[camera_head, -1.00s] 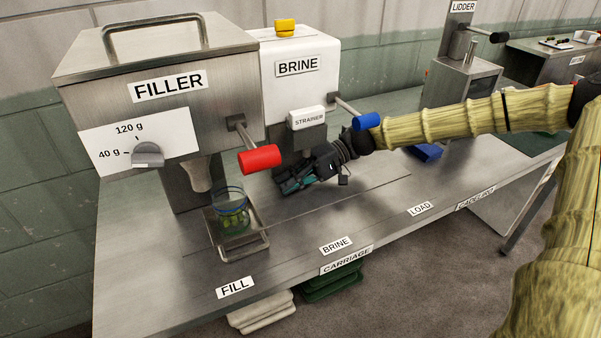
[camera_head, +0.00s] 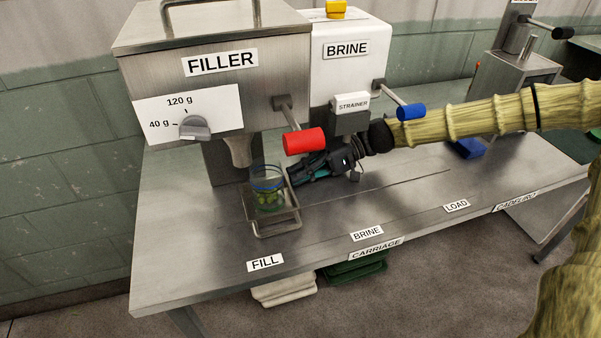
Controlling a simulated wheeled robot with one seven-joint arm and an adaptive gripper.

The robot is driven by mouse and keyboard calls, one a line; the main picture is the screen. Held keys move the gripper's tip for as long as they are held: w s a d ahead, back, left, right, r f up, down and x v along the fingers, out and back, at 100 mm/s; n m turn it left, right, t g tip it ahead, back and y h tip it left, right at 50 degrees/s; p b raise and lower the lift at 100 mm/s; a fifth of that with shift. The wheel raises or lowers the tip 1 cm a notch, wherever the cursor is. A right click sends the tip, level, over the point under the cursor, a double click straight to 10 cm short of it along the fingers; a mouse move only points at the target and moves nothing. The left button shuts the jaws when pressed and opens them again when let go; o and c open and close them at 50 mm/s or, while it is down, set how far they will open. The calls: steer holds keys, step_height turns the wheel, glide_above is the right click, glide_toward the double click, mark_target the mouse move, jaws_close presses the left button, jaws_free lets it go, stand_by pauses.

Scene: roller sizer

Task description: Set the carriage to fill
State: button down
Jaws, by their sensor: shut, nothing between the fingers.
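The carriage (camera_head: 276,230) is a small metal tray with a loop handle at its front, on the steel bench below the filler (camera_head: 225,85). It stands in line with the FILL label (camera_head: 265,263). A glass jar (camera_head: 267,188) with green pieces in its lower part stands on the carriage, close to the filler's spout (camera_head: 238,152). My gripper (camera_head: 296,176) is to the right of the jar, below the red-handled lever (camera_head: 304,141). It looks shut and holds nothing. I cannot tell whether its tips touch the jar or carriage.
The brine unit (camera_head: 349,75), strainer (camera_head: 351,104) and blue-handled lever (camera_head: 410,112) are close around my arm. The BRINE label (camera_head: 367,233) and LOAD label (camera_head: 456,206) mark the bench front. The bench right of the carriage is largely clear.

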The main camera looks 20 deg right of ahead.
steer(key=b+x, duration=0.1)
steer(key=x, duration=0.1)
steer(key=r+b+x, duration=0.1)
steer(key=x, duration=0.2)
steer(key=shift+a+r, duration=0.1)
steer(key=shift+r, duration=0.1)
steer(key=shift+d, duration=0.3)
steer(key=v, duration=0.9)
steer(key=f+v, duration=0.1)
steer(key=v, duration=0.3)
steer(key=shift+d+r, duration=0.1)
steer(key=shift+d, duration=0.25)
